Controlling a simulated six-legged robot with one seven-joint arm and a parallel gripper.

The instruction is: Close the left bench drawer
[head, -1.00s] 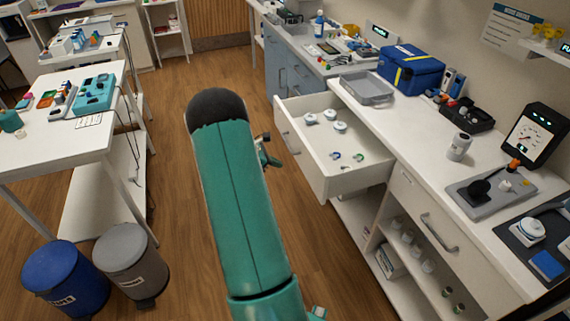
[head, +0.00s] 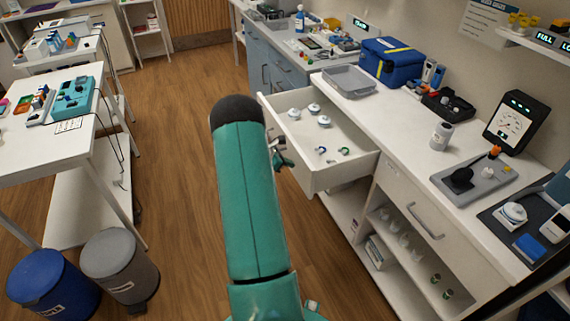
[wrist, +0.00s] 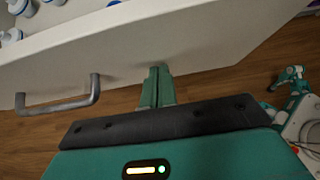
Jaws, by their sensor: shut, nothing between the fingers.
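The left bench drawer (head: 345,174) stands open, pulled out from the bench on the right in the head view. Inside lie several white round-lidded items and small green and blue rings. Its white front fills the top of the wrist view (wrist: 190,45), with a grey bar handle (wrist: 60,106) at left. My gripper (wrist: 158,72) is shut and empty, its tips at the lower edge of the drawer front, right of the handle. I cannot tell whether they touch. In the head view my gripper (head: 281,156) is beside the drawer front, partly hidden by my arm.
The benchtop carries a grey tray (head: 348,82), a blue case (head: 388,66) and a meter (head: 517,122). A closed drawer (head: 412,205) and open shelves lie nearer. At left are a white table (head: 40,150) and two bins (head: 120,262). Wooden floor between is clear.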

